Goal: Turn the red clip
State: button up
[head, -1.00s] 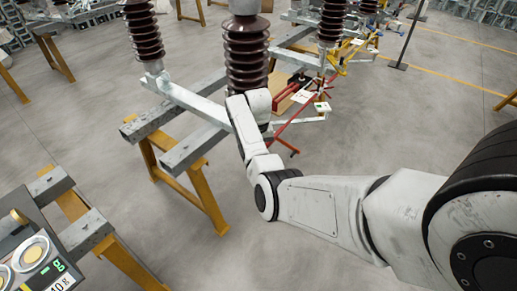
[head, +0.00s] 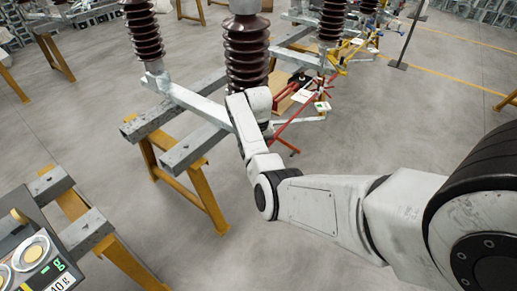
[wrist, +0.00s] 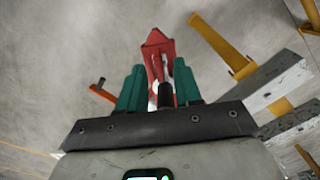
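In the wrist view, the red clip (wrist: 158,46) shows straight ahead of my gripper (wrist: 160,85), with its pointed end away from me and its red arms running back toward the fingers. The two green fingers stand apart, and the red arms reach into or just behind the gap between them. I cannot tell whether they touch the clip. A dark cylinder sits between the finger bases. In the head view, my wrist (head: 250,105) is in front of a brown ribbed insulator, and my fingers are hidden behind it.
Brown insulators (head: 145,32) stand on grey steel beams (head: 195,147) carried by yellow trestles (head: 205,195). Red rods (head: 287,143) and a small white box (head: 322,107) are beyond my wrist. A device with dials (head: 30,250) is at lower left.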

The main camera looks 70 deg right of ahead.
notch_tip(320, 180, up, 10)
jog(key=b, duration=0.1)
jog(key=shift+r, duration=0.25)
dwell(0.5)
jog(key=s+a+f+n+h+b, duration=0.1)
jog(key=s+a+f+n, duration=0.2)
jog(key=a+f, duration=0.45)
jog(key=s+a+f+n+b, duration=0.1)
jog(key=s+a+f+n, duration=0.3)
jog(key=a, duration=0.7)
jog(key=s+a+f+n, duration=0.1)
jog(key=s+a, duration=0.4)
jog(key=a, duration=0.3)
jog(key=s+a+f+n+t, duration=0.1)
jog(key=s+a+n, duration=0.1)
jog(key=s+a, duration=0.3)
jog(key=a+b, duration=0.1)
jog(key=a, duration=0.2)
jog(key=shift+s+a+f+n+y, duration=0.25)
jog(key=shift+a+f+n+y, duration=0.05)
jog(key=shift+f+y, duration=0.1)
